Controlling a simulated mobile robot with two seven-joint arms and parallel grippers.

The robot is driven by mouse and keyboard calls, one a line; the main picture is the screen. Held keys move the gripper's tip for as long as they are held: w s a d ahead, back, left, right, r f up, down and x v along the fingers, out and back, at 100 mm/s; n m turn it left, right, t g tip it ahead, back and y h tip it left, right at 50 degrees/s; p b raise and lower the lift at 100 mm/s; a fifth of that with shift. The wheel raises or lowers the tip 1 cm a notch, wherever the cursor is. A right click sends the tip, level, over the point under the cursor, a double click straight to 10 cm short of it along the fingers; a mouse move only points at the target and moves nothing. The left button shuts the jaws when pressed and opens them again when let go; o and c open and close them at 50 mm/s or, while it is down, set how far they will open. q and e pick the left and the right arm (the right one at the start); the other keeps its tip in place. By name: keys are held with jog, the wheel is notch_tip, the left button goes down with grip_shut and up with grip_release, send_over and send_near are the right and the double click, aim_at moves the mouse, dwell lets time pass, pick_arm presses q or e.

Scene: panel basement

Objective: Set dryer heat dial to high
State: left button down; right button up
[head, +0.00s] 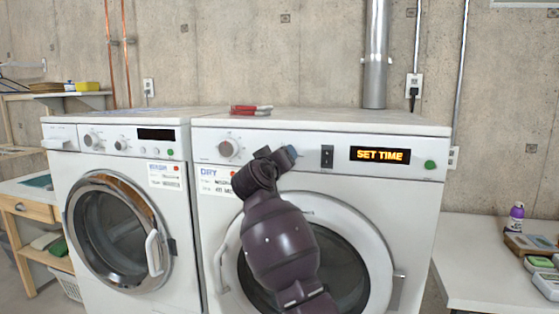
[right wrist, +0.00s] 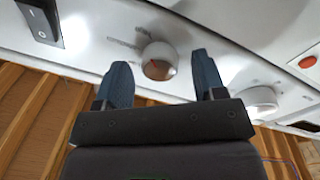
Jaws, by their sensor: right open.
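The white dryer (head: 420,200) stands right of the washer, with a "SET TIME" display (head: 380,155) on its panel. My right gripper (head: 290,152) is at the dryer panel, left of the black rocker switch (head: 327,156), and hides the panel behind it in the head view. My left gripper is out of view.
A second dryer dial (head: 229,149) sits left of my gripper. A green button (head: 430,165) is at the panel's right end. A red-and-grey item (head: 252,110) lies on the dryer top. A white table (head: 480,260) stands at the right, a washer (head: 120,200) at the left.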

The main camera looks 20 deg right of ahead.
jog(key=v, duration=1.1)
jog(key=shift+p, duration=0.3)
jog(key=a+r+n+t+y, duration=0.3)
jog(key=a+t+y, duration=0.1)
jog(key=t+y, duration=0.1)
jog(key=s+d+f+g+y, duration=0.1)
jog(key=s+d+f+y, duration=0.2)
jog(key=f, duration=0.7)
jog(key=s+d+f+y, duration=0.15)
jog(key=s+f, duration=0.35)
jog(key=f, duration=0.5)
jog(key=s+d+f+g+y, duration=0.1)
jog(key=s+d+f+y, duration=0.15)
jog(key=f, duration=0.85)
jog(key=s+d+f+g, duration=0.3)
jog(key=s+d+f, duration=0.1)
jog(key=s+f, duration=0.7)
jog(key=s+d+f+m+g+h, duration=0.1)
jog(key=s+d+f+g, duration=0.2)
jog(key=s+f, duration=0.9)
jog(key=s+d, duration=0.1)
jog(key=s, duration=0.5)
jog(key=shift+s+g, duration=0.2)
jog(key=shift+g, duration=0.1)
